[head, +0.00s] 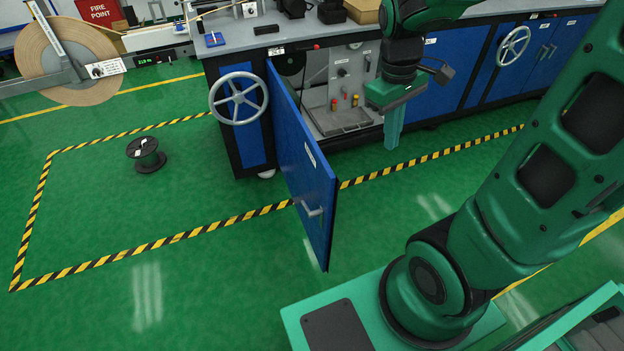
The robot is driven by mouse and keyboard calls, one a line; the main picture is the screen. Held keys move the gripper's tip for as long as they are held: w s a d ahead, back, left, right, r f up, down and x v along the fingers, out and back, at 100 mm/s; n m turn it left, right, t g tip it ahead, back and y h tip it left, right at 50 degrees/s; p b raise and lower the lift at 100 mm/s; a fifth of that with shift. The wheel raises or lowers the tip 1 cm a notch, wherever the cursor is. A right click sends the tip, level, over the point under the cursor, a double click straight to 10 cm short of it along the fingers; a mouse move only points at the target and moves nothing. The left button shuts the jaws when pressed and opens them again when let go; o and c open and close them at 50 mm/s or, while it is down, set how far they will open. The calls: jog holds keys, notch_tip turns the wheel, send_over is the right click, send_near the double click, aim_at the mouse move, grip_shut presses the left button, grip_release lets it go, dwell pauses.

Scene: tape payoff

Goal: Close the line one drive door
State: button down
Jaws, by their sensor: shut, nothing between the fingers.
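The blue drive door (300,167) stands wide open in the head view, swung out from the cabinet toward me, with its grey handle (308,208) on the left-hand face. Its label is too small to read. The open compartment (345,88) behind it shows a grey panel with red and yellow knobs. My gripper (392,135) points down, to the right of the door and in front of the compartment's right side. Its green fingers are together and empty, apart from the door.
A grey handwheel (239,98) is on the cabinet left of the door, and another handwheel (513,46) is at the far right. A black spool (146,154) stands on the floor inside the striped tape (160,243). The green floor left of the door is mostly clear.

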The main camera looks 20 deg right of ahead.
jog(key=w+a+f+n+h, duration=0.1)
jog(key=w+a+f+n, duration=0.6)
jog(key=a, duration=0.2)
jog(key=w+a+f+n+h, duration=0.1)
jog(key=w+a+f+n, duration=0.65)
jog(key=a, duration=0.25)
jog(key=s+d+f, duration=0.1)
jog(key=d+f, duration=0.5)
jog(key=f, duration=0.3)
jog(key=shift+d, duration=0.25)
jog(key=shift+s+t, duration=0.1)
jog(key=shift+t, duration=0.2)
